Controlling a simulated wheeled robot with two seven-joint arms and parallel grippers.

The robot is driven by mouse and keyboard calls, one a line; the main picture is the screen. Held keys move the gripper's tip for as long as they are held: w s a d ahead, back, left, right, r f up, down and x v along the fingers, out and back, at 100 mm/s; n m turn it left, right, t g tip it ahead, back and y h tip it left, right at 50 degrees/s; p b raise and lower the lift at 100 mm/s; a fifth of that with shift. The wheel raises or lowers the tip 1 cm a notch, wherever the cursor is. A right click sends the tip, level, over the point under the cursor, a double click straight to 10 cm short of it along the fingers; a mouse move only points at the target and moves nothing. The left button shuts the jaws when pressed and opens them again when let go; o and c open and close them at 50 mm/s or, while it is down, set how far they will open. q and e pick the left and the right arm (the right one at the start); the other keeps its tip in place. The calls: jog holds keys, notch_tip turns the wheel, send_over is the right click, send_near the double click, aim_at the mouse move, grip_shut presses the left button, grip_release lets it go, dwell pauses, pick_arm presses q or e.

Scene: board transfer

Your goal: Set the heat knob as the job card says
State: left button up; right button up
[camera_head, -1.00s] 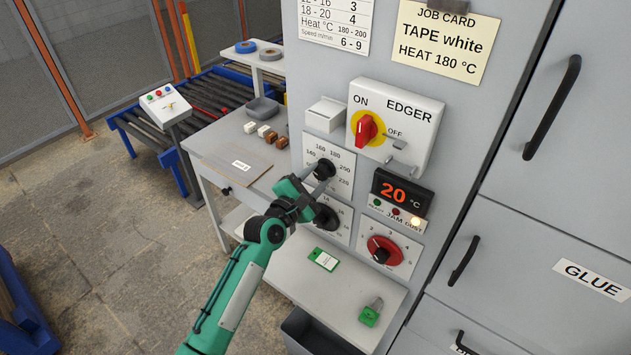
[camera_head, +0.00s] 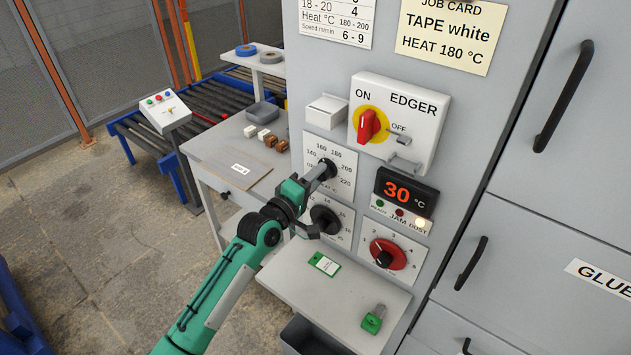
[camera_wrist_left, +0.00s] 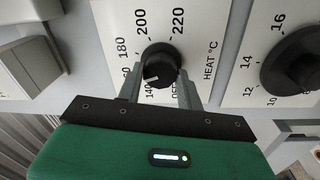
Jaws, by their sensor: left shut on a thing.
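The heat knob (camera_wrist_left: 160,62) is black and round, on a white HEAT °C dial plate (camera_head: 343,160) marked OFF and 140 to 220. My left gripper (camera_wrist_left: 160,80) is shut on the knob, one finger on each side. In the head view the gripper (camera_head: 324,172) hides part of the dial. In the wrist view a pale mark on the knob faces toward the 140 end; its exact setting is hard to read. The job card (camera_head: 450,35) reads TAPE white, HEAT 180 °C. The display (camera_head: 404,193) reads 30 °C. My right gripper is not in view.
A second black knob (camera_head: 326,219) sits just below the heat dial, close to my gripper. A red dial (camera_head: 388,254) and the red EDGER switch (camera_head: 369,126) are on the same panel. A shelf below holds a green tag (camera_head: 323,264) and a green-based object (camera_head: 373,320).

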pick_arm(q)
jog(key=m+b, duration=0.1)
jog(key=m, duration=0.7)
jog(key=shift+g, duration=0.3)
jog(key=shift+m, duration=0.3)
jog(key=o, duration=1)
jog(key=b+v, duration=0.2)
jog(key=v, duration=0.5)
jog(key=b+v, duration=0.2)
jog(key=v, duration=0.4)
jog(key=shift+s+a+f, duration=0.25)
jog(key=shift+a, duration=0.1)
